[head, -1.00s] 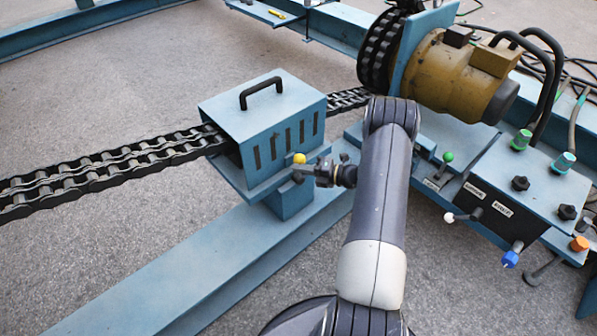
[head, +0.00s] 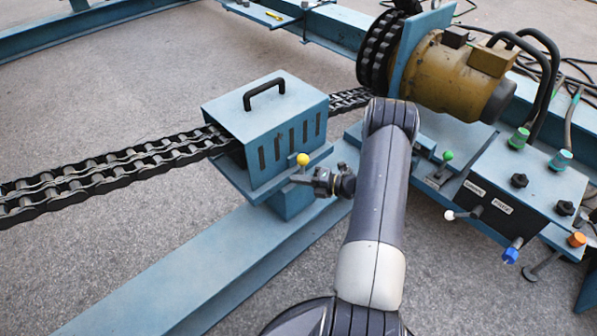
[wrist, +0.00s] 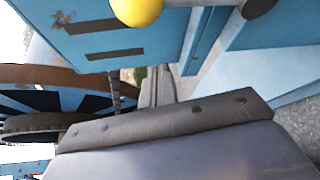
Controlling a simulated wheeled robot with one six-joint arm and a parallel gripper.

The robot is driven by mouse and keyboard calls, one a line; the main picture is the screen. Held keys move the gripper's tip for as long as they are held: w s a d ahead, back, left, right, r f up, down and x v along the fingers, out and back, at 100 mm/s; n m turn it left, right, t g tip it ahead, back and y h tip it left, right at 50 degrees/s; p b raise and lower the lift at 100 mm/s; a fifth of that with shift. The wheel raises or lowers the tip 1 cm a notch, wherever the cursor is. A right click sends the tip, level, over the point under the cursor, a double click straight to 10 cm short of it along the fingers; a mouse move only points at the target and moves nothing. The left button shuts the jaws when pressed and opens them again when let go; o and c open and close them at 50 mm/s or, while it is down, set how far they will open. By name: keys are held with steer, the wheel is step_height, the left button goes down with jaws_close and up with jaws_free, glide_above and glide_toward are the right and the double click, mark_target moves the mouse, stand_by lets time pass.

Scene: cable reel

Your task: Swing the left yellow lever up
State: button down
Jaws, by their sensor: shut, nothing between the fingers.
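A yellow ball knob (head: 303,159), the end of the yellow lever, stands at the lower right side of the blue box (head: 262,115) in the head view. Its short stem is mostly hidden. The yellow knob (wrist: 137,10) also shows at the top edge of the wrist view, partly cut off. My gripper (head: 312,181) is shut and empty, just below and to the right of the knob. I cannot tell whether it touches the lever. In the wrist view my gripper (wrist: 165,122) fills the lower part as a grey shape.
A double chain (head: 110,172) runs through the box. A blue beam (head: 190,275) lies below it. To the right are a green knob (head: 447,155), a yellow-brown motor (head: 450,75) and a control box (head: 525,185) with a white knob (head: 450,215) and a blue knob (head: 511,256).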

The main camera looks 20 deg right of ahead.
steer(key=v, duration=0.9)
steer(key=shift+d+p, duration=0.4)
steer(key=shift+p, duration=0.05)
steer(key=shift+w+f, duration=0.1)
